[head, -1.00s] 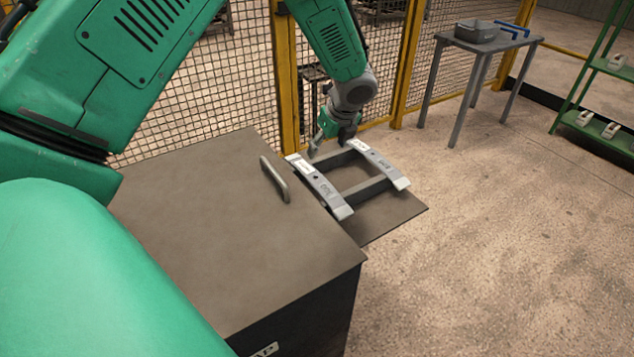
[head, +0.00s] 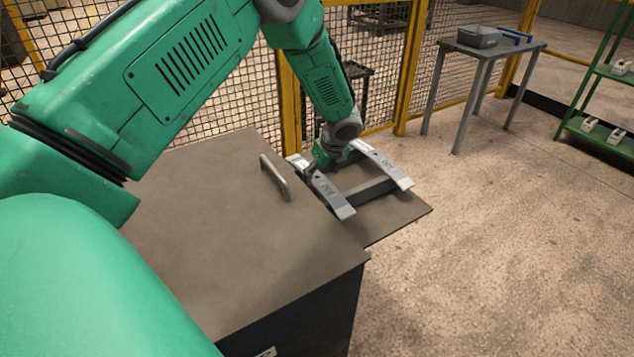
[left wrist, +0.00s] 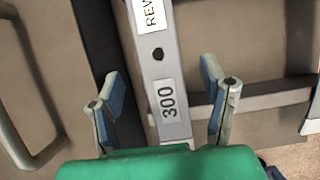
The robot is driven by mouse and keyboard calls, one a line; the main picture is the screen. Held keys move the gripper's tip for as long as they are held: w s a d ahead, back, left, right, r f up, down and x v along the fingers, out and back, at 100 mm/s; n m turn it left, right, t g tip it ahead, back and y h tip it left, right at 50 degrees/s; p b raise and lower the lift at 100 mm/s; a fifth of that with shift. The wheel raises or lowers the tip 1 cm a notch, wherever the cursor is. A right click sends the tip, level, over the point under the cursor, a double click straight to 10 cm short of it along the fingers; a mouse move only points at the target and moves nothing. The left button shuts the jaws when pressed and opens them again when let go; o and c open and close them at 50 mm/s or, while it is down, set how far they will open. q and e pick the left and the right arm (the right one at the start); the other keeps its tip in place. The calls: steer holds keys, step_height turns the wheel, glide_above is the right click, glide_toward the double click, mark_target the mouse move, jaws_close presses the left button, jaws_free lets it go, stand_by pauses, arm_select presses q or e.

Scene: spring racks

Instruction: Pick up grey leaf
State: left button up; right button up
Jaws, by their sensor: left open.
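A grey leaf (head: 332,193) lies on a dark rack at the left side. In the left wrist view this leaf (left wrist: 160,75) is a flat grey bar with a hole, a "300" label and a white tag. A second grey leaf (head: 385,164) lies parallel to it on the right side of the rack. My left gripper (head: 322,166) is at the far part of the left leaf. In the left wrist view my left gripper (left wrist: 160,74) is open, one finger on each side of that leaf, apart from it. My right gripper is out of view.
The rack (head: 372,191) rests on a brown plate beside a brown cabinet (head: 220,240) with a metal handle (head: 274,178). A mesh fence with yellow posts (head: 412,65) stands behind. A grey table (head: 490,52) and green shelf stand at the right; open floor lies between.

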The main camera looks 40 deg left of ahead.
mark_target(319, 177)
arm_select(q)
steer(key=x, duration=0.3)
steer(key=shift+w+a+f+b, duration=0.15)
steer(key=shift+f+b, duration=0.15)
steer(key=shift+f, duration=0.05)
steer(key=shift+a+f, duration=0.1)
steer(key=shift+a, duration=0.15)
steer(key=shift+d, duration=0.1)
jaws_close()
steer(key=shift+w, duration=0.1)
